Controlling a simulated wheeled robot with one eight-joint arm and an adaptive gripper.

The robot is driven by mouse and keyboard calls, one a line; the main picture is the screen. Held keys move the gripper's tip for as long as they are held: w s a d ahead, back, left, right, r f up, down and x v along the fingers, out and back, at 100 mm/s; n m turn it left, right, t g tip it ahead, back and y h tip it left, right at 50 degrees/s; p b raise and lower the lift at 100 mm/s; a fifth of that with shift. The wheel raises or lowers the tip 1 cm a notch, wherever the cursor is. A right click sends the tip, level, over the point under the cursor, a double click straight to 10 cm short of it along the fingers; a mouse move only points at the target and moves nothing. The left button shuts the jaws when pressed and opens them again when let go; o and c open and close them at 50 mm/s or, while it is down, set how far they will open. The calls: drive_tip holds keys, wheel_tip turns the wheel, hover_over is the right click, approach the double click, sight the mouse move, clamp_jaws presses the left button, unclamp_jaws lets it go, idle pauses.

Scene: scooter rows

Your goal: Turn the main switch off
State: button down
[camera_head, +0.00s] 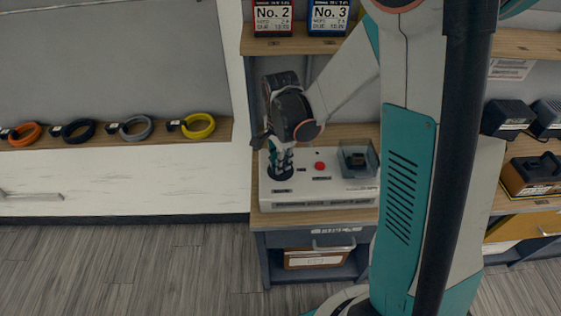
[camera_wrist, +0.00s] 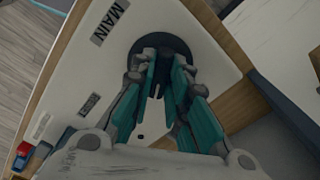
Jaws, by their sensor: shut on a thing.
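The main switch (camera_wrist: 163,41) is a round black dial beside a label reading MAIN on a white panel box (camera_head: 335,192). It also shows at the left end of the panel in the head view (camera_head: 271,173). My gripper (camera_wrist: 161,82) points down over the dial, its teal fingers on either side of the middle. It is shut on the dial's knob, which the fingers mostly hide. In the head view my gripper (camera_head: 281,160) stands upright over the dial. The way the knob is turned cannot be seen.
A red button (camera_head: 319,165) and a clear-sided box (camera_head: 358,160) sit on the panel right of the switch. The panel stands on a wooden bench top. Coloured rings, the yellow one (camera_head: 198,126) nearest, lie on a shelf to the left. Chargers (camera_head: 508,119) stand at the right.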

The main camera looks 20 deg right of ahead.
drive_tip(key=n, duration=0.6)
drive_tip(key=shift+n+b, duration=0.3)
drive_tip(key=n, duration=0.5)
drive_tip(key=shift+n, duration=0.4)
drive_tip(key=c, duration=1.6)
unclamp_jaws()
drive_tip(key=shift+o, duration=0.2)
wheel_tip(320, 180, up, 12)
